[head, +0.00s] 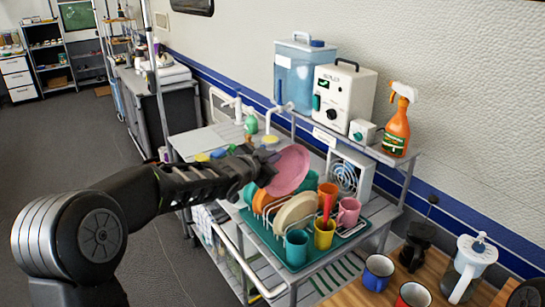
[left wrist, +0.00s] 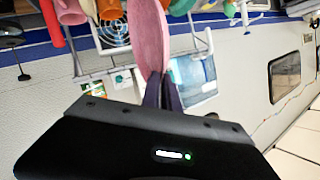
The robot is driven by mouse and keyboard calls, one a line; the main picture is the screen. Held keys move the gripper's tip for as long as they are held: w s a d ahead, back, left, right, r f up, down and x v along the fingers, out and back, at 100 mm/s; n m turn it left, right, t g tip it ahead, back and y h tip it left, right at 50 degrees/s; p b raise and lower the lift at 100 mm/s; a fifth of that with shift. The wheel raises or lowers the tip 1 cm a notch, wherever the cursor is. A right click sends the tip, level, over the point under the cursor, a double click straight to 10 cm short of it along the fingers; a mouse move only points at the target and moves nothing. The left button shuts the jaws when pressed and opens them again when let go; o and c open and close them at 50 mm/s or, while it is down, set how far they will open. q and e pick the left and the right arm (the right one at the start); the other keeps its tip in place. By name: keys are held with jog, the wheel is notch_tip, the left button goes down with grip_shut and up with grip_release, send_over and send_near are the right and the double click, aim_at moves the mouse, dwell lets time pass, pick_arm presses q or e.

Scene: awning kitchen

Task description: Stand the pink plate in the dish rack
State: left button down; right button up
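The pink plate (head: 289,171) is held up at a tilt above the back left of the dish rack in the head view. My left gripper (head: 262,158) is shut on its left edge. In the left wrist view the pink plate (left wrist: 151,38) shows edge-on between the dark fingers (left wrist: 162,90). The pink plate hides part of the rack's back.
A teal cup (head: 297,247), a yellow cup (head: 324,235) and a pink mug (head: 348,212) stand at the rack's front and right. A small fan (head: 346,177) stands behind. A shelf above carries an orange spray bottle (head: 397,125) and a white box (head: 343,97).

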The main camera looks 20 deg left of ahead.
pick_arm(q)
notch_tip(320, 180, down, 12)
jog(key=b, duration=1)
jog(key=shift+f+b, duration=0.15)
jog(key=shift+b, duration=0.2)
jog(key=c, duration=1.5)
grip_release()
jog(key=shift+c, duration=0.2)
jog(key=shift+s, duration=0.1)
jog(key=b+v, duration=0.1)
jog(key=v, duration=0.6)
jog(key=shift+s, duration=0.3)
jog(key=shift+a, duration=0.15)
